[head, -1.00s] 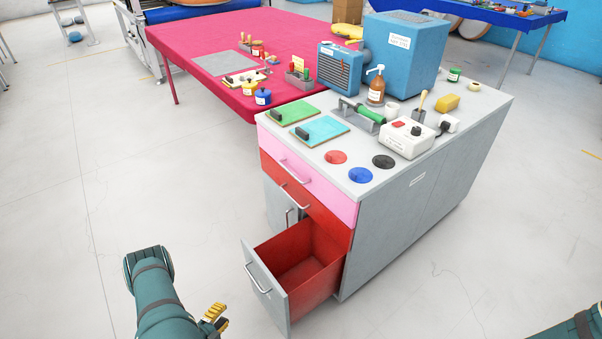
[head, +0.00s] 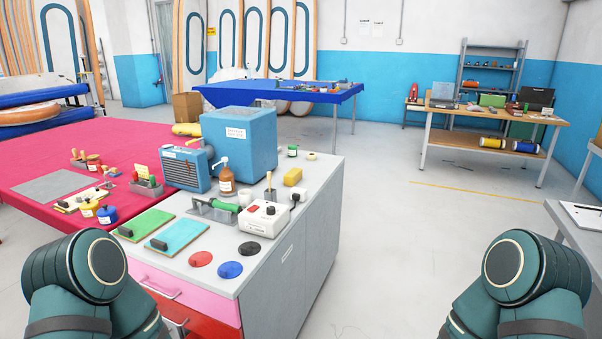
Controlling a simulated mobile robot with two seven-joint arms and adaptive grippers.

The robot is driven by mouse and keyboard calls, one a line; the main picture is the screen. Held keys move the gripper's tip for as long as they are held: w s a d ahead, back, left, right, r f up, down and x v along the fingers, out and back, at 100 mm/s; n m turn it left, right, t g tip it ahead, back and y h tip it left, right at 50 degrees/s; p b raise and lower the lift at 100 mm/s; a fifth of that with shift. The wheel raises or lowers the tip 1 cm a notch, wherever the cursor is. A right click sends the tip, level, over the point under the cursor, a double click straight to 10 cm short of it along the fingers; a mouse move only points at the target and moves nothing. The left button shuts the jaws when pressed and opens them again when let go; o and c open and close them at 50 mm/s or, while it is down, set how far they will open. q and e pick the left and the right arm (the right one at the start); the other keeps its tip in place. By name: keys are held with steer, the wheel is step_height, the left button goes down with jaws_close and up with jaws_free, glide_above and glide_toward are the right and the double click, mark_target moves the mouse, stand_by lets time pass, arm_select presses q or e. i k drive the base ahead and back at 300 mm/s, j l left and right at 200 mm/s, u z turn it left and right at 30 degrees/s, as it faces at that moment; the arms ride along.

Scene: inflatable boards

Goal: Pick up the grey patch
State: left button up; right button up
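Three round patches lie flat near the front edge of the grey cabinet top (head: 330,170): a red one (head: 201,259), a blue one (head: 230,270) and a very dark grey or black one (head: 249,248). The dark one is behind the blue one, at the right edge. None of the three is light grey. A flat, square grey sheet (head: 55,187) lies on the pink-red table to the left. I cannot tell from the picture which the task calls the grey patch. Both my arms show at the lower corners, but neither gripper is in view.
On the cabinet are a white box (head: 264,218), a green-handled tool (head: 222,206), green (head: 145,224) and turquoise (head: 178,237) boards, a brown bottle (head: 227,181) and a blue machine (head: 240,140). A red drawer (head: 196,325) shows below. Floor to the right is clear.

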mark_target(83, 196)
steer(key=u, duration=1.65)
steer(key=i+j, duration=0.1)
steer(key=j, duration=0.25)
steer(key=i+j, duration=0.1)
steer(key=j, duration=0.25)
steer(key=i+j+u, duration=0.2)
steer(key=j, duration=0.25)
steer(key=i+j+u, duration=0.2)
steer(key=i+j, duration=0.35)
steer(key=i, duration=0.25)
steer(key=i+j, duration=0.2)
steer(key=i, duration=0.2)
steer(key=i+j+u, duration=0.1)
steer(key=i, duration=0.35)
steer(key=i+z, duration=0.75)
steer(key=i+j+z, duration=0.2)
steer(key=z, duration=0.2)
